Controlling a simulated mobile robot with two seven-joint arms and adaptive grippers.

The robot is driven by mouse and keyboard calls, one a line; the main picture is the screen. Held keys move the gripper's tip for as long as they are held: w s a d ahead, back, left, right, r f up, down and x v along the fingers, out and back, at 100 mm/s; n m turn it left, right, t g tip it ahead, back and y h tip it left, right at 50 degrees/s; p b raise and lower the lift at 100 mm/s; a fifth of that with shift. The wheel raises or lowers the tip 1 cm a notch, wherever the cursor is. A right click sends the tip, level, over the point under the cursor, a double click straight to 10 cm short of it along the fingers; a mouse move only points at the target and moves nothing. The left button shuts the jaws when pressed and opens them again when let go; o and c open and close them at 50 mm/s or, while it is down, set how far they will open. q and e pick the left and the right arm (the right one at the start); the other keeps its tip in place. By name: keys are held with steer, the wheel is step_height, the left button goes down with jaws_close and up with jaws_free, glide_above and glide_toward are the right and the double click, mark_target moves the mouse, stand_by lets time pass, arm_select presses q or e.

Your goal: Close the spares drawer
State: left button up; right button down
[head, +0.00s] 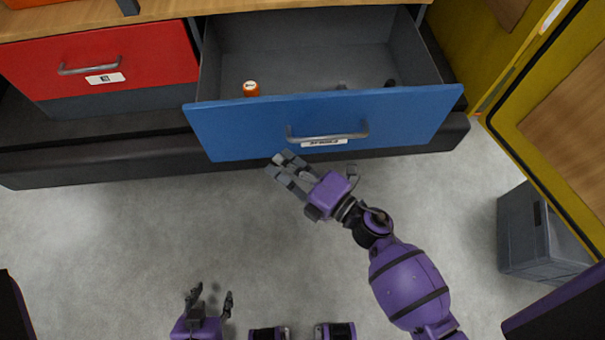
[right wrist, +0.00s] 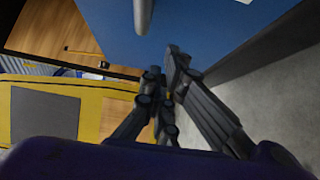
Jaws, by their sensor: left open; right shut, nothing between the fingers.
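The spares drawer (head: 235,130) has a blue front with a grey handle (head: 327,136) and a white label below it. It stands pulled well out, and its grey interior shows. My right gripper (head: 284,166) is shut and empty, just in front of the lower part of the blue front, left of and below the handle. In the right wrist view its fingers (right wrist: 172,62) are together before the blue front (right wrist: 210,30); contact cannot be told. My left gripper (head: 208,292) is open and empty, low over the floor, away from the drawer.
Inside the drawer are an orange-and-white item (head: 251,89) and small dark items. A red drawer (head: 100,62) stands shut at left. A yellow cabinet door (head: 550,120) stands open at right, with a grey bin (head: 530,235) below it. The floor (head: 120,240) in front is clear.

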arm_select(q)
steer(key=shift+r, duration=0.25)
arm_select(e)
steer(key=shift+w+d, duration=0.15)
steer(key=shift+w, duration=1.6)
